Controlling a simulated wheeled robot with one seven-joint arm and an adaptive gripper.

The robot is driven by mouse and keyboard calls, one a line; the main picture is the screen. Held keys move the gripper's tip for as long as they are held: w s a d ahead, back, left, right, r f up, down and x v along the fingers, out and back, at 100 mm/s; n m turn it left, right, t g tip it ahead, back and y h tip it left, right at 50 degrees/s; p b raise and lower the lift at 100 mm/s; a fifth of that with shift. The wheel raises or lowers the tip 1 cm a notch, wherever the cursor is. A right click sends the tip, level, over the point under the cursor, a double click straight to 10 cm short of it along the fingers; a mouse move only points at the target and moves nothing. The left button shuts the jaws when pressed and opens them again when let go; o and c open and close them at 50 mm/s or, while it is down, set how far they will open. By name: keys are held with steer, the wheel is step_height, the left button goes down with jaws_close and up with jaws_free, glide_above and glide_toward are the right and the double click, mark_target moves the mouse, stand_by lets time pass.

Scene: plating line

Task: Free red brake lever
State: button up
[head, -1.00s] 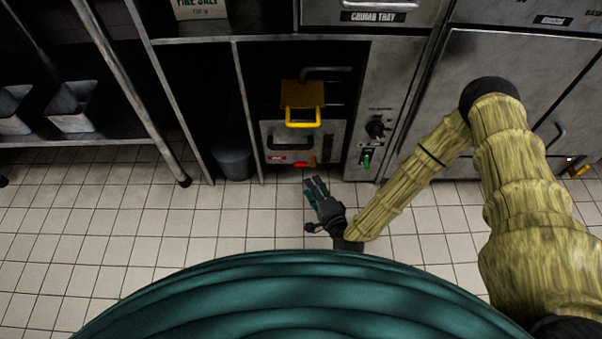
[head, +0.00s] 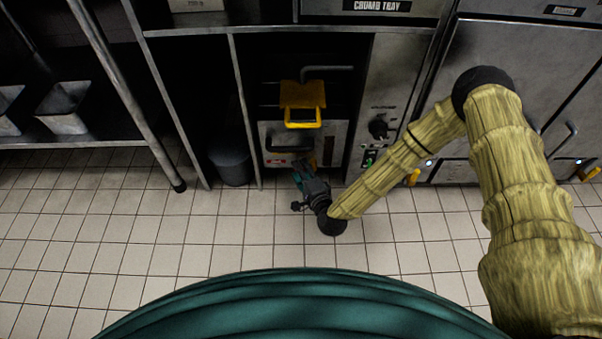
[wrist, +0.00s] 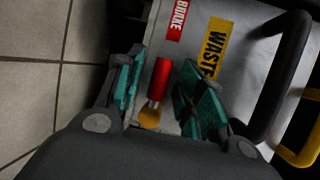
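The red brake lever (wrist: 161,80) shows in the wrist view, a red handle on a metal stem with a yellowish round base (wrist: 149,117). It lies between the two teal-padded fingers of my gripper (wrist: 158,92), which stand apart on either side of it with gaps. A red label (wrist: 178,18) reading "BRAKE" and a yellow label (wrist: 215,45) starting "WAST" are on the metal front beyond. In the head view my gripper (head: 300,178) is low in front of the metal unit (head: 330,135) and hides the lever.
A black handle (head: 290,143) is on the unit's front, and a yellow handle part (head: 303,117) is above it. A knob (head: 378,128) and green switch (head: 369,160) are to the right. A grey bin (head: 232,165) stands left. Tiled floor (head: 130,235) is clear.

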steer(key=shift+w, duration=0.1)
jaws_close()
